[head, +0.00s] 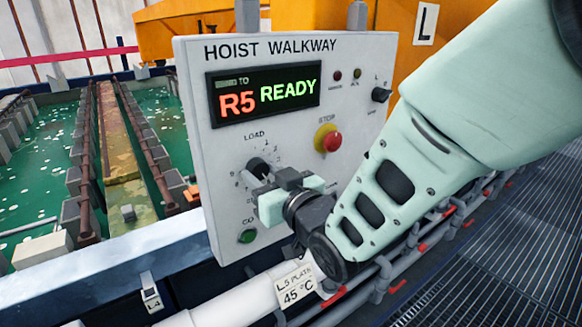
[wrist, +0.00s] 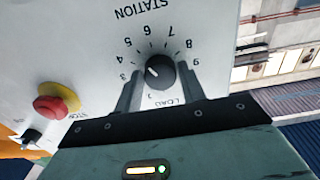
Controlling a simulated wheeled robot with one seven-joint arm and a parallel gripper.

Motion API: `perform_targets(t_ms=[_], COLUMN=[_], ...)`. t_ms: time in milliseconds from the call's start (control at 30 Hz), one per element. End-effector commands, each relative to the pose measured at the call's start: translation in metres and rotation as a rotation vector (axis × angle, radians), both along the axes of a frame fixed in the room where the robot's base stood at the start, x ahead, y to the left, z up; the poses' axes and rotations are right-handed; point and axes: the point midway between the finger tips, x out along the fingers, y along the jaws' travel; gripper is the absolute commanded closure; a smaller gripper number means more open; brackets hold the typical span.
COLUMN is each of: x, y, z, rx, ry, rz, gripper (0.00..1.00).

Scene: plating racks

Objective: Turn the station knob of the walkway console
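The walkway console is a pale upright panel (head: 190,110) marked HOIST WALKWAY. Its display (head: 262,92) reads "TO R5 READY". The station knob (wrist: 161,72) is black and round, with a ring of numbers and LOAD around it. Its white mark points to the upper left in the wrist view; the exact number is unclear. In the head view the knob (head: 258,168) is partly hidden by my gripper. My gripper (wrist: 159,70) has one finger on each side of the knob, with small gaps showing; it looks open. My gripper (head: 270,185) faces the panel in the head view.
A red stop button on yellow (head: 327,138) sits right of the knob. A green button (head: 247,236) is below it, and a small selector (head: 380,95) is at the upper right. Green tanks (head: 40,160) lie left. A pipe (head: 235,292) runs below the panel. Grating (head: 500,270) lies right.

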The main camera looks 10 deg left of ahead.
Motion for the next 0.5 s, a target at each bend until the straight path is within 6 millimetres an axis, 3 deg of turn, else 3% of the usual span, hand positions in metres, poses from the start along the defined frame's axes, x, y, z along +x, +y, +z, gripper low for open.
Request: perform_targets(t_ms=[33, 100, 500], x=[-0.0001, -0.0002, 0.0003], y=[-0.0001, -0.0001, -0.0006], z=[0.0001, 0.0001, -0.0031], rx=[0.0, 0.0, 0.054], ry=[0.0, 0.0, 0.058], rz=[0.0, 0.0, -0.001], gripper=[0.75, 0.86, 0.86])
